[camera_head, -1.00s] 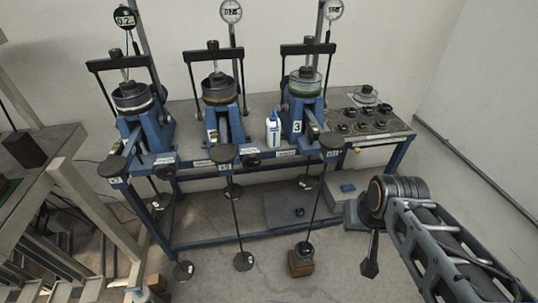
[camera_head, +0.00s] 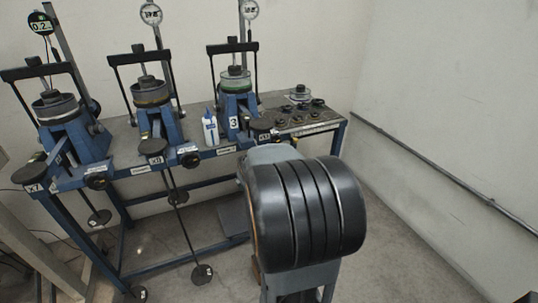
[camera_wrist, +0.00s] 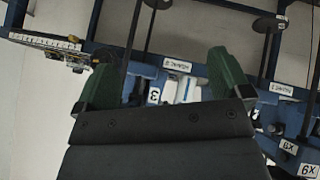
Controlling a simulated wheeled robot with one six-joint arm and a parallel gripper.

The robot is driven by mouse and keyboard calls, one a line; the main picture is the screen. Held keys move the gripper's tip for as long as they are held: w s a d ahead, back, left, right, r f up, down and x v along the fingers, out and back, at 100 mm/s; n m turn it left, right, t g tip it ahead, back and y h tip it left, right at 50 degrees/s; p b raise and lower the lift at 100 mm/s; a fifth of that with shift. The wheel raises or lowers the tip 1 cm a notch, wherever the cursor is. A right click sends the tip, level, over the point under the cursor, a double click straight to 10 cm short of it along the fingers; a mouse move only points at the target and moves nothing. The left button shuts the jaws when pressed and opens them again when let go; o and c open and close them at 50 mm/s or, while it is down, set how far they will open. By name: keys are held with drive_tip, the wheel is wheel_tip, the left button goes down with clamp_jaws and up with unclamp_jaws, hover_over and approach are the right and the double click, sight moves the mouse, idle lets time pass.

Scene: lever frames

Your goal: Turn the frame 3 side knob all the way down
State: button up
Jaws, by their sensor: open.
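Frame 3 (camera_head: 238,108) is the rightmost blue lever frame, with a white "3" label (camera_head: 234,122) on its front. Its side knob cannot be made out clearly; my arm covers the area below and right of the frame in the head view. In the upside-down wrist view the "3" label (camera_wrist: 154,95) shows beyond my gripper (camera_wrist: 164,62). The two green fingers are wide apart with nothing held between them. The gripper is hidden behind my arm in the head view.
Two more lever frames stand to the left, the middle one (camera_head: 155,100) and the left one (camera_head: 70,125), with black knobs (camera_head: 190,160) on their bench edge. A white bottle (camera_head: 210,128) stands beside frame 3. Weights (camera_head: 300,103) lie at the bench's right end. Open floor lies right.

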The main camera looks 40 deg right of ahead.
drive_tip(key=d+f+t+h+b, duration=0.1)
drive_tip(key=d+f, duration=0.2)
drive_tip(key=d, duration=0.3)
drive_tip(key=d+f+t+h+b, duration=0.1)
drive_tip(key=d+f+b, duration=0.1)
drive_tip(key=d+f, duration=0.35)
drive_tip(key=w+d+r+n+t, duration=0.2)
drive_tip(key=w+d, duration=0.1)
drive_tip(key=w, duration=0.1)
drive_tip(key=w+d+r+n+t, duration=0.2)
drive_tip(key=w+d+n+t, duration=0.1)
drive_tip(key=w+d, duration=0.1)
drive_tip(key=w+d+r+n+t+p, duration=0.1)
drive_tip(key=w+d+r+n+t, duration=0.1)
drive_tip(key=w+d+n+t, duration=0.1)
drive_tip(key=shift+x, duration=0.9)
drive_tip(key=shift+w+f, duration=0.1)
drive_tip(key=shift+c, duration=0.4)
drive_tip(key=c, duration=1.1)
